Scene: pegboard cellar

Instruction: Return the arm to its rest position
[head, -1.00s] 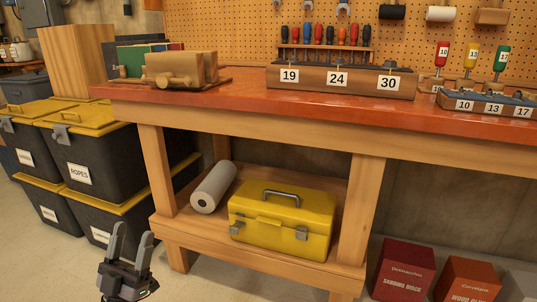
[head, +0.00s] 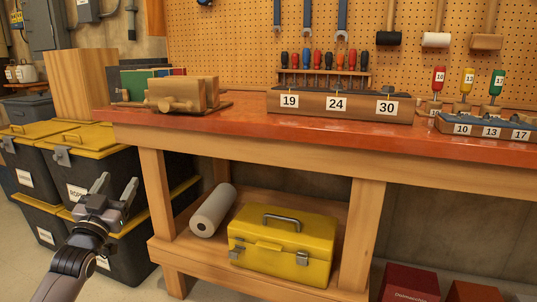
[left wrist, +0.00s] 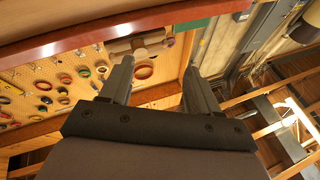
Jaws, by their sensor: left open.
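My left gripper (head: 116,190) is in the head view at the lower left, in front of the stacked bins and left of the workbench's front leg. Its two fingers stand apart, pointing up, with nothing between them. In the left wrist view, the same gripper (left wrist: 155,85) shows both fingers spread and empty, with the bench edge and the pegboard beyond them. My right gripper is in neither view.
The workbench (head: 250,139) spans the middle and right, with a wooden vise (head: 180,93) and a numbered wooden block (head: 312,105) on top. A yellow toolbox (head: 280,245) and a paper roll (head: 212,211) lie on its shelf. Black bins with yellow lids (head: 95,140) stand at left.

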